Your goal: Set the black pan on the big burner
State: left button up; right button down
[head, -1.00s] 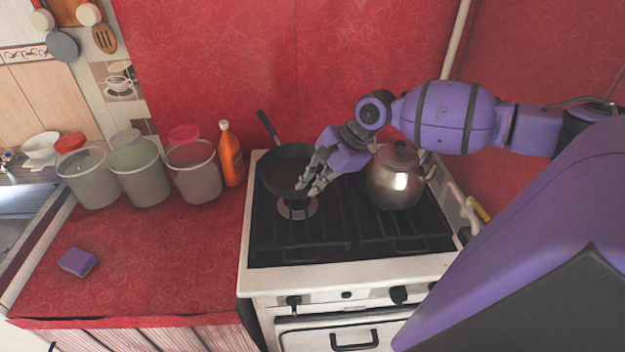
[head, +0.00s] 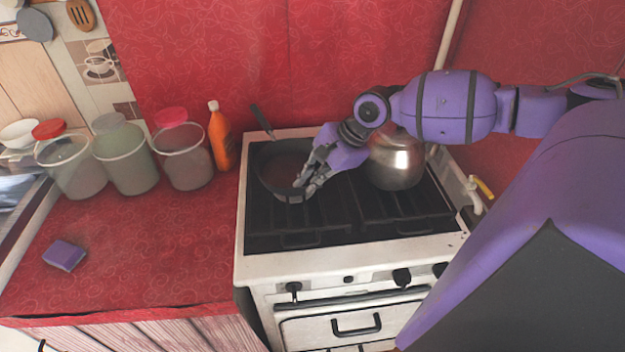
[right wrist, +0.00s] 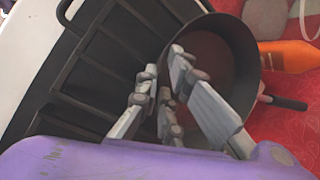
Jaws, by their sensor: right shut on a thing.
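The black pan (head: 278,180) is at the left rear of the stove, its handle (head: 262,122) pointing back and left. In the right wrist view its dark bowl (right wrist: 218,50) fills the upper middle. My right gripper (head: 306,184) is shut on the pan's near right rim, with fingers on both sides of the wall in the right wrist view (right wrist: 165,88). The pan covers most or all of the left burner, so I cannot tell how well they line up or whether it touches the grate (head: 285,236). My left gripper is not in view.
A metal kettle (head: 397,165) stands close right of my right gripper. An orange bottle (head: 220,140) and several lidded containers (head: 125,160) line the counter at left. A purple sponge (head: 64,255) lies nearer. The stove's front grates are clear.

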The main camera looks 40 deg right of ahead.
jog(key=shift+w+f, duration=0.15)
jog(key=shift+f, duration=0.15)
dwell(0.5)
jog(key=c, duration=1.9)
grip_release()
jog(key=shift+o, duration=0.3)
jog(key=shift+f, duration=0.1)
jog(key=shift+s+f, duration=0.15)
jog(key=shift+s, duration=0.1)
jog(key=v, duration=1.2)
